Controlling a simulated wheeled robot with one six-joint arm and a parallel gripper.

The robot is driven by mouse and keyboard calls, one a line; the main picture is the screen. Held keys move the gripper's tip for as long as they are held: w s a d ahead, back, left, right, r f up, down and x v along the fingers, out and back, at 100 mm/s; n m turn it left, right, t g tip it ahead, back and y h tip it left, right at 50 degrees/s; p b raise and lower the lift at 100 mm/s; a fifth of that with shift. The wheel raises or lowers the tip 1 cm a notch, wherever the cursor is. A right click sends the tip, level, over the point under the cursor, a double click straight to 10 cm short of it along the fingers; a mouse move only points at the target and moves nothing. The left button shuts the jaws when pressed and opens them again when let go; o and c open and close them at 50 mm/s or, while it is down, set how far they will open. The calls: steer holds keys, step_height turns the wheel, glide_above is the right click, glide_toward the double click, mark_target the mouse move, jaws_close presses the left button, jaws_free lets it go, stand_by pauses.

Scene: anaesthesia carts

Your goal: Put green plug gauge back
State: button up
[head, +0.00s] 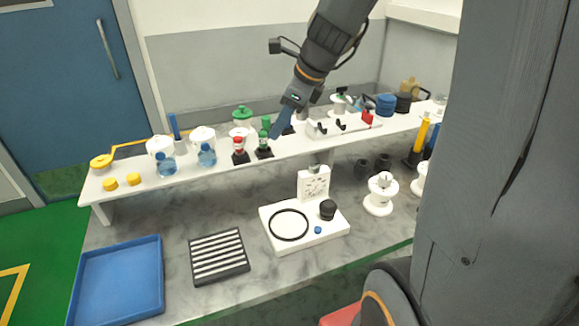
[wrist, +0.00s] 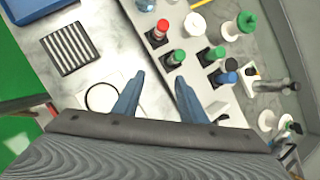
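A green-topped plug gauge (head: 264,142) stands upright in a dark base on the raised white shelf, beside a red-topped one (head: 238,148). Another green top (head: 266,122) shows just behind it. In the wrist view the nearer green-topped gauge (wrist: 176,57), the red one (wrist: 160,31) and the farther green one (wrist: 214,53) stand apart. I cannot tell which green one the task means. My gripper (wrist: 160,92) is open and empty, its blue fingers spread above the shelf's front edge. In the head view my gripper (head: 278,128) is just right of the green tops, partly hiding what is behind.
A blue-topped gauge (wrist: 226,77) stands near the green ones. On the lower bench are a blue tray (head: 118,282), a black-and-white slotted rack (head: 219,257) and a white fixture (head: 330,228) with a black ring. Bottles and spools crowd the shelf. The bench between tray and rack is clear.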

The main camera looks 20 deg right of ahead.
steer(key=s+a+f+n+g+h, duration=0.1)
steer(key=s+f+n, duration=0.4)
steer(key=s+n, duration=0.3)
steer(key=s+a+f+n+g+h, duration=0.1)
steer(key=s+f+n, duration=0.4)
steer(key=n, duration=1.2)
steer(key=s+g+h, duration=0.1)
steer(key=s, duration=0.2)
steer(key=shift+s+a+f, duration=0.15)
steer(key=shift+s+a, duration=0.2)
steer(key=shift+a, duration=0.05)
steer(key=shift+f, duration=0.1)
steer(key=shift+f+b, duration=0.2)
steer(key=shift+b, duration=0.1)
